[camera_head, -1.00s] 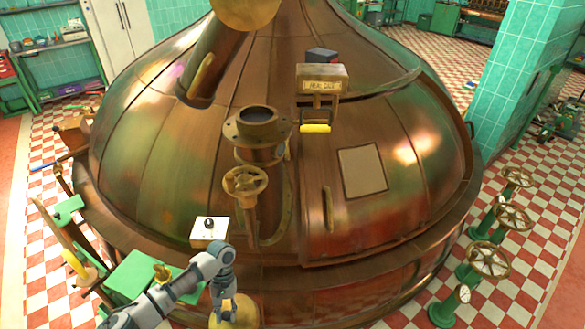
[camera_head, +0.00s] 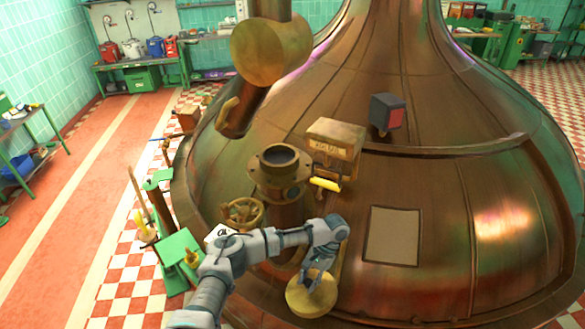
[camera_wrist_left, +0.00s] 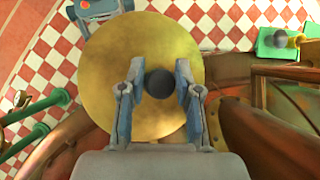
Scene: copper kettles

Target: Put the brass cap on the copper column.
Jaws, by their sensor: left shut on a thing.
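The copper column (camera_head: 280,172) is a short upright pipe with a wide bolted flange and a dark open top. It rises from the kettle near the middle of the head view. My left gripper (camera_head: 317,280) is shut on the dark knob of the brass cap (camera_head: 308,302), a round golden disc. The cap is below and slightly right of the column's top in the picture, apart from the opening. In the left wrist view, the fingers (camera_wrist_left: 160,78) close on the knob at both sides, with the cap (camera_wrist_left: 110,75) beyond them. My right gripper is not seen.
The large copper kettle (camera_head: 465,200) fills the right side. A handwheel (camera_head: 243,212) stands left of the column, and a box with a yellow handle (camera_head: 335,145) is to its right. A thick slanted pipe with a brass drum (camera_head: 270,50) rises behind.

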